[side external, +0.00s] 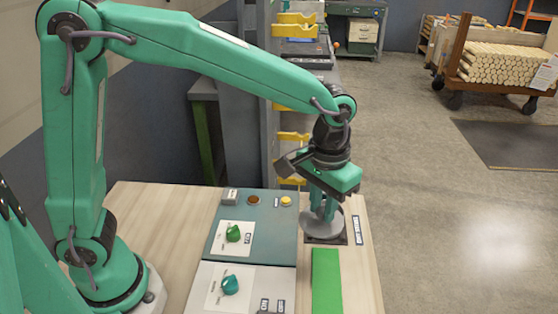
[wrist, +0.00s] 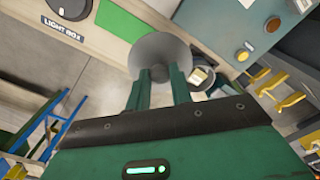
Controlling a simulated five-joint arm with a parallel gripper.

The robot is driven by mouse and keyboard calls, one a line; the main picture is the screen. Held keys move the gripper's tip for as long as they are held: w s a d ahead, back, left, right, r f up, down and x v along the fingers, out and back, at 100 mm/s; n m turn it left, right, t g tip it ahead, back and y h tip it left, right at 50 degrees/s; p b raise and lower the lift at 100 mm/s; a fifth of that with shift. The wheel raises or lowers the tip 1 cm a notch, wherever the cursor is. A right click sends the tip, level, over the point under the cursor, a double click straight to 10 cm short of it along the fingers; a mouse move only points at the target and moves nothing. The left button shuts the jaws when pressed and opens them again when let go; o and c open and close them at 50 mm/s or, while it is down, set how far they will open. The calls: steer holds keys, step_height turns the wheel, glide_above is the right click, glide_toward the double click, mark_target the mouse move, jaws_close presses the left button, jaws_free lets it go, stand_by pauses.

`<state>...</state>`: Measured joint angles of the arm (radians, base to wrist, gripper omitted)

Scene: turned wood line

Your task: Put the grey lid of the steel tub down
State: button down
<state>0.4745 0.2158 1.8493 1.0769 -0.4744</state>
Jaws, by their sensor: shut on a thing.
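My gripper (side external: 321,208) is shut on the grey lid (side external: 316,226), above the right part of the bench. In the wrist view the round grey lid (wrist: 160,48) sits at the tips of my two fingers (wrist: 160,76). A rounded metallic vessel, perhaps the steel tub (wrist: 212,86), shows partly behind the right finger, with a small pale block in its opening. In the side view I cannot separate the tub from the lid and gripper. A dark square (side external: 338,239) lies beneath the lid; whether the lid touches anything below is unclear.
A bright green strip (side external: 326,282) lies in front of the dark square. To the left are a teal panel (side external: 268,222) with a green knob (side external: 233,233) and buttons, and a white panel (side external: 262,278) with a teal knob (side external: 230,285). A loaded wood cart (side external: 500,66) stands far off.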

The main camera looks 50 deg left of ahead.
steer(key=s+a+f, duration=0.3)
steer(key=s, duration=0.6)
steer(key=shift+s+a+f, duration=0.15)
steer(key=shift+s+f, duration=0.05)
steer(key=shift+s, duration=0.05)
steer(key=w+a+f, duration=0.2)
steer(key=a, duration=0.1)
steer(key=w+a+f, duration=0.2)
steer(key=w, duration=0.1)
steer(key=w+a+f, duration=0.3)
steer(key=shift+a, duration=0.35)
steer(key=shift+f, duration=0.1)
steer(key=shift+f, duration=1.9)
steer(key=shift+f, duration=0.1)
steer(key=c, duration=1.3)
jaws_free()
steer(key=shift+o, duration=0.3)
